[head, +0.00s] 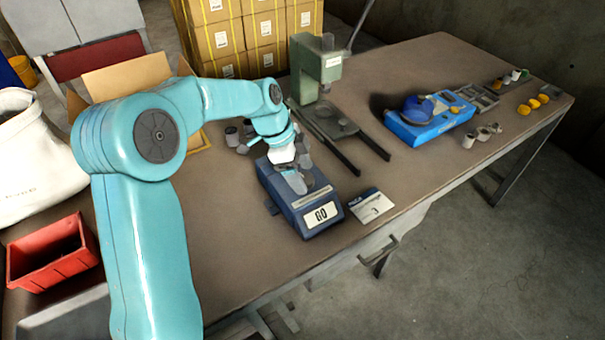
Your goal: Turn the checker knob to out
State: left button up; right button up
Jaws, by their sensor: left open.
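The checker appears to be the dark blue box (332,232) near the front middle of the table, with a white label reading GO on its front face. My left gripper (296,182) is open and points down over the top of this box. Its fingers cover part of the top. I cannot make out the knob or its setting, and I cannot tell whether the fingers touch it. My right gripper is not in view.
A white card (370,207) lies just right of the box. A green press (318,68) with dark rails stands behind. A bright blue device (430,122) and small parts lie farther right. A red bin (50,252) is at left. The front right tabletop is clear.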

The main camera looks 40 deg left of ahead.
pick_arm(q)
jog(key=shift+d+f, duration=0.1)
jog(key=shift+f, duration=0.3)
jog(key=shift+w, duration=0.1)
jog(key=shift+c, duration=0.3)
jog(key=c, duration=1)
jog(key=shift+o, duration=0.2)
